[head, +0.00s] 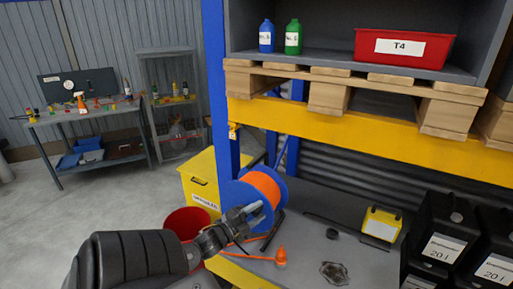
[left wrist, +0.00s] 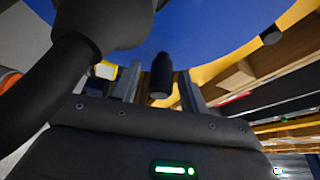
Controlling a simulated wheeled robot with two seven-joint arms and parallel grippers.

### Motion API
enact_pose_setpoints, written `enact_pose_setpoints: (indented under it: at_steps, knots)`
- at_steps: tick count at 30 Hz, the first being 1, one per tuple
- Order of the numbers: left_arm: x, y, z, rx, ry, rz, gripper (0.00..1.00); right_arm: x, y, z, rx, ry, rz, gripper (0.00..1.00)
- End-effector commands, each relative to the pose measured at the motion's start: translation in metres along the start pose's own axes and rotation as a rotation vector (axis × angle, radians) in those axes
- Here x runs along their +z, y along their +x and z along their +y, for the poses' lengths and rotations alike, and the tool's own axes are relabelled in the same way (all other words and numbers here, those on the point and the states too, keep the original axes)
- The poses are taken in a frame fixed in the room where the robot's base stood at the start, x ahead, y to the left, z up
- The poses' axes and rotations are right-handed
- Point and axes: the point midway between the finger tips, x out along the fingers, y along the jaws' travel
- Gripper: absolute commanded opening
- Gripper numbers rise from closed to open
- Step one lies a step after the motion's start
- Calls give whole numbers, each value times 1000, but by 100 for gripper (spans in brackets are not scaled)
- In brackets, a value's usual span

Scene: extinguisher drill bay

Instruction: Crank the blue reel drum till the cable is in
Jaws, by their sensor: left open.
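The blue reel drum (head: 234,193), wound with orange cable (head: 264,186), stands at the left end of the grey bench. My left gripper (head: 254,211) is in front of the drum. In the left wrist view the drum's blue face (left wrist: 195,25) fills the top. A dark cylindrical knob (left wrist: 161,76) stands between the two open fingers of my left gripper (left wrist: 160,88). Whether the fingers touch it I cannot tell. My right gripper is not in view.
A blue rack post (head: 216,90) rises just behind the drum, with a yellow beam (head: 370,137) above the bench. A yellow bin (head: 201,175) and red bucket (head: 187,222) stand left. A yellow box (head: 381,224) and black canisters (head: 440,230) stand right.

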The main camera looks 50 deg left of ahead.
Motion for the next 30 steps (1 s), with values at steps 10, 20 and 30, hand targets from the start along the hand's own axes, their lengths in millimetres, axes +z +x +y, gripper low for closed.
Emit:
enact_pose_setpoints:
  at_steps: [10,20,30]
  knots:
    - [0,-33,4,3,0,0,44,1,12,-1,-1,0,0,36]
    - [1,-93,3,2,-1,-1,44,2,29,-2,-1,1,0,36]
    - [0,-109,0,-1,0,0,44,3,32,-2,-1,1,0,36]
